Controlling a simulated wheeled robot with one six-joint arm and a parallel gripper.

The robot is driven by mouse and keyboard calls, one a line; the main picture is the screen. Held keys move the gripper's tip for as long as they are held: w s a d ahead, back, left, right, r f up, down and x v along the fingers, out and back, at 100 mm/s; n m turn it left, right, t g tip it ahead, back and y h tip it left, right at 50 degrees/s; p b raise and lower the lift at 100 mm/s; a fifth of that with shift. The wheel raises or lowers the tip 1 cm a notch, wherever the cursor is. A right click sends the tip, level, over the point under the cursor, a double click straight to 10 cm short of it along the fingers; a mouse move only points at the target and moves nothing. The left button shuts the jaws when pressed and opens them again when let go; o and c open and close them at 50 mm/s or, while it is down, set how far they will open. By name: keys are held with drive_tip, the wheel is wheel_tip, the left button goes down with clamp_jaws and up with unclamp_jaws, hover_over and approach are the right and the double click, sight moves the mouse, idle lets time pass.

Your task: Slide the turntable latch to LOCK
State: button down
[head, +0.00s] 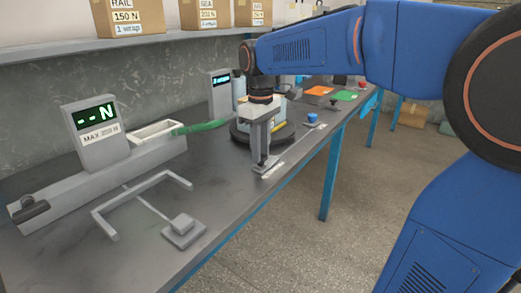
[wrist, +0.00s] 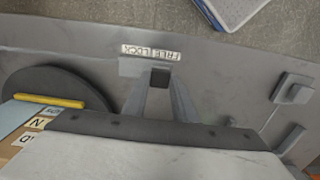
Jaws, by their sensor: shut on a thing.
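The turntable is a dark round disc (head: 286,137) on the bench; it also shows at the left in the wrist view (wrist: 62,84). My gripper (head: 264,163) points down at the bench beside the disc, toward the front edge. In the wrist view its fingers (wrist: 160,80) are shut on a small dark latch knob (wrist: 160,77). A white label strip (wrist: 151,51) with FREE and LOCK lettering lies just beyond the knob, upside down and small. I cannot tell the knob's exact place along the latch's travel. The fingers and gripper body hide part of the latch.
A force gauge (head: 94,132) and a grey fork-shaped fixture (head: 143,192) stand at the bench's left. A green strap (head: 200,127) leads toward the turntable.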

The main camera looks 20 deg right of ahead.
sight(270, 160)
drive_tip(key=shift+w+d, duration=0.8)
drive_tip(key=shift+d, duration=0.25)
drive_tip(key=shift+w+d, duration=0.75)
drive_tip(key=shift+d, duration=0.3)
drive_tip(key=c, duration=1.4)
unclamp_jaws()
drive_tip(key=shift+d, duration=0.1)
drive_tip(key=shift+c, duration=0.2)
wheel_tip(270, 160, up, 17)
drive_tip(key=shift+r, duration=0.2)
drive_tip(key=s+d+f+m+t, duration=0.3)
drive_tip(key=s+f+m, duration=0.4)
drive_tip(key=s+f, duration=2)
drive_tip(key=shift+f+t, duration=0.7)
drive_tip(key=shift+t, duration=0.2)
